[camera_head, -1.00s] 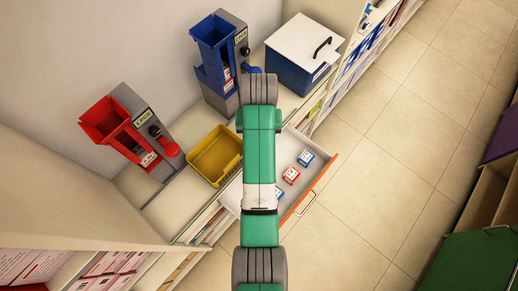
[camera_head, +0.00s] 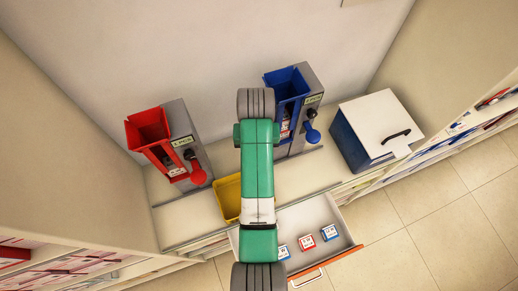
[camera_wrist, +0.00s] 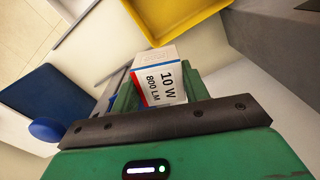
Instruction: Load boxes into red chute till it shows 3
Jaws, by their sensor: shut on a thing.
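The red chute (camera_head: 147,127) stands at the left of the counter against the wall, on a grey housing with a red ball-ended lever and a small label too small to read surely. My gripper (camera_wrist: 160,82) is shut on a small white box (camera_wrist: 162,78) marked "10 W 800 LM", with red and blue stripes, in the wrist view. In the head view my arm hides both gripper and held box. Several small boxes, blue-sided (camera_head: 330,231) and red-sided (camera_head: 307,242), lie in the open drawer (camera_head: 342,215) below the counter.
A yellow bin (camera_head: 228,198) sits on the counter, partly behind my arm; it shows at the top of the wrist view (camera_wrist: 180,15). A blue chute (camera_head: 287,88) stands right of the red one. A white-lidded blue box (camera_head: 375,125) is farther right.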

